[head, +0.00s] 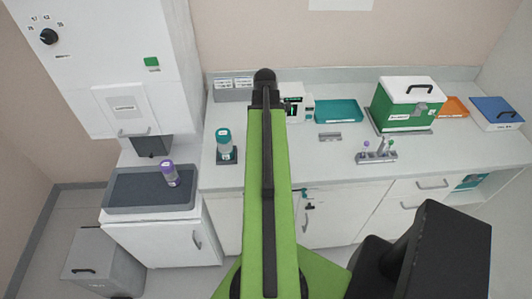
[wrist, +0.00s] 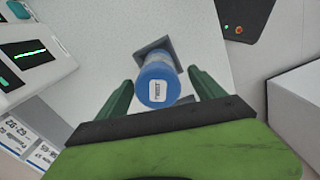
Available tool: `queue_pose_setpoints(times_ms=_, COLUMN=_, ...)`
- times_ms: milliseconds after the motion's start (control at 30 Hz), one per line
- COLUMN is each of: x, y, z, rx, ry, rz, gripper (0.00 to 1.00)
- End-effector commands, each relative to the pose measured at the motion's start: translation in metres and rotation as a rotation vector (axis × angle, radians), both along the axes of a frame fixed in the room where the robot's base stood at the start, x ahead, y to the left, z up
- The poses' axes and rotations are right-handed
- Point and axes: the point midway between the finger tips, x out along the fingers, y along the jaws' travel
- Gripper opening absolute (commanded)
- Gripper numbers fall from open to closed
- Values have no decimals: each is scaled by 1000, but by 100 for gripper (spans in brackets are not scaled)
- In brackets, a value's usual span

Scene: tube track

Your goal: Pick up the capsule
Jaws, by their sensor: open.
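A capsule (head: 224,140) with a teal cap stands upright on a small dark square pad (head: 228,160) on the counter. In the wrist view a blue-capped capsule (wrist: 158,86) with a white label on its cap stands on a grey square pad (wrist: 151,46); it looks like the same one. My gripper (wrist: 161,76) is open, with one green finger on each side of this capsule. No contact between the fingers and the capsule shows. My arm hides the gripper in the head view.
A white device with a green display (head: 298,107), a teal tray (head: 340,112), a green box with a white lid (head: 402,105) and a tube rack (head: 376,157) stand on the counter (head: 330,178). A white cabinet (head: 110,60) rises at left. Counter around the pad is clear.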

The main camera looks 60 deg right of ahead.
Motion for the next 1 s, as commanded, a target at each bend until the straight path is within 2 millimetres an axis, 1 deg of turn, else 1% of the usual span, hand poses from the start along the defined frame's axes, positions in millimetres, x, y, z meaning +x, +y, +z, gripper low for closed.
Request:
queue_pose_setpoints(times_ms=33, x=1, y=-1, z=-15, rx=0, ry=0, rz=0, gripper=78)
queue_pose_setpoints(times_ms=200, x=2, y=-3, z=-44, rx=1, ry=-1, rz=0, gripper=78)
queue_pose_setpoints(times_ms=267, x=3, y=-2, z=-47, rx=2, ry=0, rz=0, gripper=78)
queue_pose_setpoints(times_ms=467, x=3, y=-2, z=-43, rx=2, ry=0, rz=0, gripper=78)
queue_pose_setpoints(times_ms=567, x=3, y=-2, z=-43, rx=2, ry=0, rz=0, gripper=68)
queue_pose_setpoints(times_ms=1000, x=3, y=-2, z=-43, rx=2, ry=0, rz=1, gripper=10)
